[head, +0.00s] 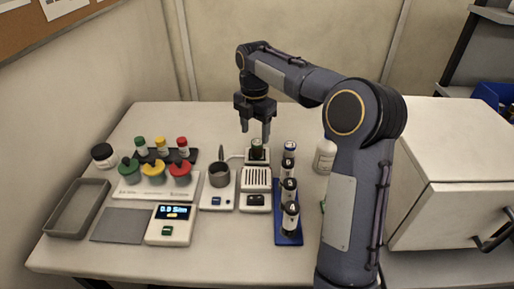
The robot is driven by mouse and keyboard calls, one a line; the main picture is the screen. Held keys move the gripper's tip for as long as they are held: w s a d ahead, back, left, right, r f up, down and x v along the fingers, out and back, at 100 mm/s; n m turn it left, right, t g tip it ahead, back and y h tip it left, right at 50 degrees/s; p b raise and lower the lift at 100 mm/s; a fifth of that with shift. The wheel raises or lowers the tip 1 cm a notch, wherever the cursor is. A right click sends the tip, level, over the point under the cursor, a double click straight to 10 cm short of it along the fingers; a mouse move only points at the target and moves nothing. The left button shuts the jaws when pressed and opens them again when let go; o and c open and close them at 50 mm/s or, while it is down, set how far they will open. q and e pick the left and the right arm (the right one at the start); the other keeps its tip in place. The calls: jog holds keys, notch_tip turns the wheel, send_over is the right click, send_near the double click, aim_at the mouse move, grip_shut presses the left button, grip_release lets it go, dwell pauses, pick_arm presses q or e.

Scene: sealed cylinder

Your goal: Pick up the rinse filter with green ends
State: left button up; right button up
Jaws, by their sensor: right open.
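My right gripper (255,133) is open and points down at the back of the table. Its fingertips are above and around the level of a dark cylinder with a greenish top (257,147), which stands upright in a small device. I cannot tell whether they touch it. A small green piece (323,207) shows at the edge of my right arm, right of the blue rack; the arm hides the rest, so I cannot tell whether it is the rinse filter's green end. My left gripper is not in view.
A white bottle (325,156) stands behind my arm. Left are green, yellow and red capped containers, a grey tray (53,232) and a display box (171,226). A white cabinet (449,180) is on the right.

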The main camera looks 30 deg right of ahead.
aim_at(257, 142)
jog(key=f, duration=0.5)
jog(key=shift+s+d+f, duration=0.25)
jog(key=c, duration=1.1)
jog(key=shift+o, duration=0.2)
jog(key=shift+r, duration=0.2)
